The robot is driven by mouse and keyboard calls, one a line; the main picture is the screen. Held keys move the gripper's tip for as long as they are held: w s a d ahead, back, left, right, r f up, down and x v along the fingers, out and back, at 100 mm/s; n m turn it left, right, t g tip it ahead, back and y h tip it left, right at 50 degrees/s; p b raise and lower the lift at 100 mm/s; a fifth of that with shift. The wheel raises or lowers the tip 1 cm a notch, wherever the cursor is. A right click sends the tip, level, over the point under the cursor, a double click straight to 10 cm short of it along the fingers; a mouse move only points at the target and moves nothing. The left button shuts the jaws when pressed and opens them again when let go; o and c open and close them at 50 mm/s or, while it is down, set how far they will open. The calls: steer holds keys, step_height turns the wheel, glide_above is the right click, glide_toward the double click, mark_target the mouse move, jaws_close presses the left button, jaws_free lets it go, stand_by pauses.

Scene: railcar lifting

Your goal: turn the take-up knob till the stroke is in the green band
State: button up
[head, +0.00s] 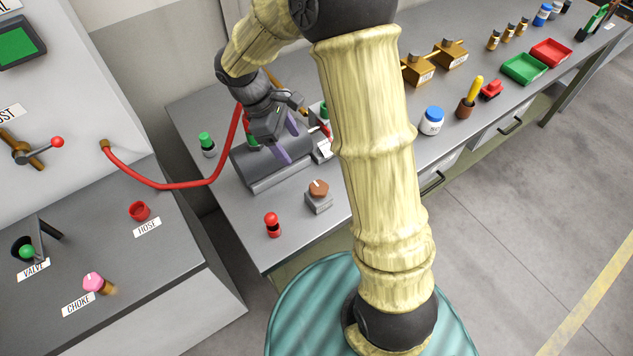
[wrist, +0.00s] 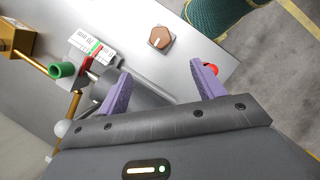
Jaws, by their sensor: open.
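The take-up knob is probably the brown faceted knob (head: 319,188) with a white mark, on a small grey block at the bench's near edge. It also shows in the wrist view (wrist: 160,36), beyond my fingertips. My gripper (head: 280,144) has its purple fingers spread over the dark grey cylinder (head: 262,170), apart from the knob and with nothing between them. The fingers also show in the wrist view (wrist: 162,72). A white scale (wrist: 92,46) with a green band stands by the cylinder's end, with a red part beside it. The exact reading is too small to tell.
A red knob (head: 272,224) stands left of the brown one. A green-topped post (head: 206,143) stands behind the cylinder. A red hose (head: 180,184) runs from the left cabinet toward the cylinder. A blue-capped jar (head: 432,121) and red and green trays lie to the right.

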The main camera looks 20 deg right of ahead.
mark_target(319, 187)
steer(key=p+x, duration=0.2)
steer(key=x, duration=1.5)
steer(key=c, duration=1)
